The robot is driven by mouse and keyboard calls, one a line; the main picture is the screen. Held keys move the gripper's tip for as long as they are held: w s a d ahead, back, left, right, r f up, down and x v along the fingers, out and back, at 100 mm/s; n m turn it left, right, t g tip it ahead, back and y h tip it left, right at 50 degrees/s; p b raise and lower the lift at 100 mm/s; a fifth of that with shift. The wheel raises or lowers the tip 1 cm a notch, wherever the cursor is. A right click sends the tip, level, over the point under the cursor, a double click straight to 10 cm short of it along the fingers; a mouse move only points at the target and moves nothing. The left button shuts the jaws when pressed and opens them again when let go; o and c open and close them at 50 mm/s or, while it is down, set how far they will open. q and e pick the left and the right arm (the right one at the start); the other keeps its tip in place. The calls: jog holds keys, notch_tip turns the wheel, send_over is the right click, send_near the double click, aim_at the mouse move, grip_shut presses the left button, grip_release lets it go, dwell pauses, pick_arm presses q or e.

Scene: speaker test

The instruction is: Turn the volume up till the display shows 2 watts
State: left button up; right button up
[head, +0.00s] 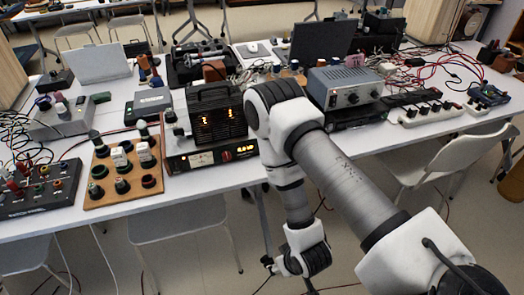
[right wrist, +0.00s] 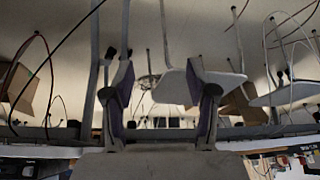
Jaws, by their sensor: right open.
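A black box with a display (head: 216,112) stands on the table, left of my right arm. It shows two lit orange figures, too small to read surely. Under it is a flat black unit (head: 203,158) with a pale meter, a red part and lit orange marks. Which knob sets the volume I cannot tell. A grey unit with front knobs (head: 345,91) stands right of my arm. My right arm bends down in front of the table, with its wrist below the table edge. In the right wrist view, my right gripper (right wrist: 163,92) is open and empty. My left gripper is out of view.
A wooden board with several knobs and plugs (head: 124,172) lies left of the display. A power strip (head: 421,113) and red cables lie at the right. Chairs (head: 184,219) stand before the table; upturned-looking chairs also show in the right wrist view (right wrist: 186,82).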

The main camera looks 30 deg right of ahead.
jog(key=w+d+r+m+t+h+b, duration=0.1)
jog(key=w+d+r+t+b, duration=0.2)
jog(key=w, duration=0.6)
jog(key=w+d+r+m+t+h+b, duration=0.1)
jog(key=w+d+r+t+b, duration=0.3)
jog(key=w, duration=0.5)
jog(key=w+d+r+m+t+h+b, duration=0.2)
jog(key=w+d+r+t+b, duration=0.2)
jog(key=w, duration=0.5)
jog(key=shift+w+d+r+t, duration=0.15)
jog(key=shift+d+r+t, duration=0.35)
jog(key=shift+d, duration=0.25)
jog(key=shift+w+d+r+t, duration=0.15)
jog(key=shift+d+r+t, duration=0.35)
jog(key=shift+d, duration=0.2)
grip_shut()
